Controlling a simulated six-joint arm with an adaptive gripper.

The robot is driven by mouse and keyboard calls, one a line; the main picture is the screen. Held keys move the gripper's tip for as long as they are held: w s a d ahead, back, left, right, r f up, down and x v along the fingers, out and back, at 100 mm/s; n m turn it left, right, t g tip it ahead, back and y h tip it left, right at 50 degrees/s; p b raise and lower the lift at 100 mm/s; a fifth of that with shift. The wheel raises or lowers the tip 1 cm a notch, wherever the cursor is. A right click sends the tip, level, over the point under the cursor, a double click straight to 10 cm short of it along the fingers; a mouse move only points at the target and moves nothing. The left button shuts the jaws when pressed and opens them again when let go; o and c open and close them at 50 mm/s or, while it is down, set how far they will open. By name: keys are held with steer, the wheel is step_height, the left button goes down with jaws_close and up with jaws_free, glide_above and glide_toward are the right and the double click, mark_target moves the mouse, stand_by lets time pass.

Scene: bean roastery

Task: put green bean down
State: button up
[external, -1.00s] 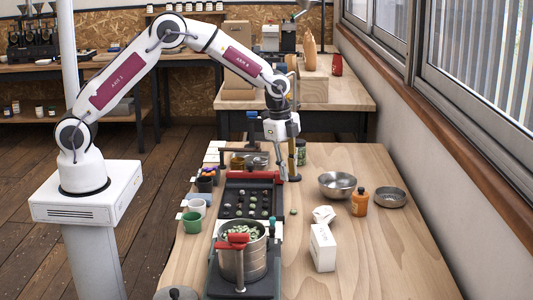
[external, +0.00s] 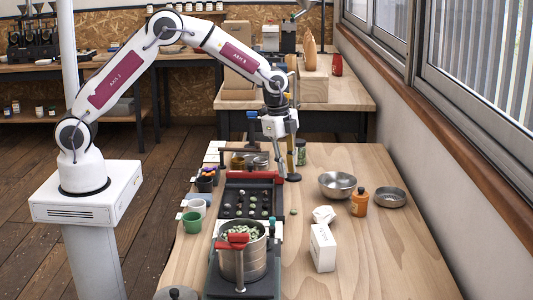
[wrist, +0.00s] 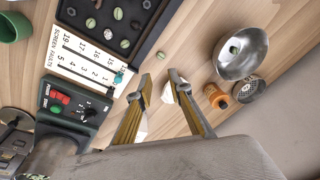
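My gripper (wrist: 161,78) is open and empty in the wrist view, with a clear gap between the fingertips. In the external view it hangs above the far right end of the black bean tray (wrist: 70,15). A green bean (external: 293,211) lies on the table just right of the tray. Several green and pale beans lie in the tray's hollows.
A pot of beans (external: 243,255) stands at the near end of the tray. A white box (external: 322,248), an orange bottle (external: 360,201) and a mesh dish (external: 390,197) stand right. Cups (external: 192,221) line the left edge. The table's near right is clear.

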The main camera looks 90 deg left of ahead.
steer(key=s+d+r+n+t, duration=0.1)
steer(key=s+d+r+n, duration=0.15)
steer(key=s+r, duration=0.6)
steer(key=s+d+r+n+t, duration=0.1)
steer(key=s+d+r, duration=0.3)
steer(key=s+r, duration=0.45)
steer(key=s+d+r+n+t, duration=0.1)
steer(key=s+d+n, duration=0.1)
steer(key=s, duration=0.8)
steer(key=s+d+r+n+t, duration=0.1)
steer(key=s+d+r+n, duration=0.1)
steer(key=s, duration=0.9)
steer(key=shift+d+r+n, duration=0.3)
steer(key=shift+n, duration=0.15)
steer(key=shift+s, duration=0.1)
steer(key=o, duration=0.3)
steer(key=shift+o, duration=0.2)
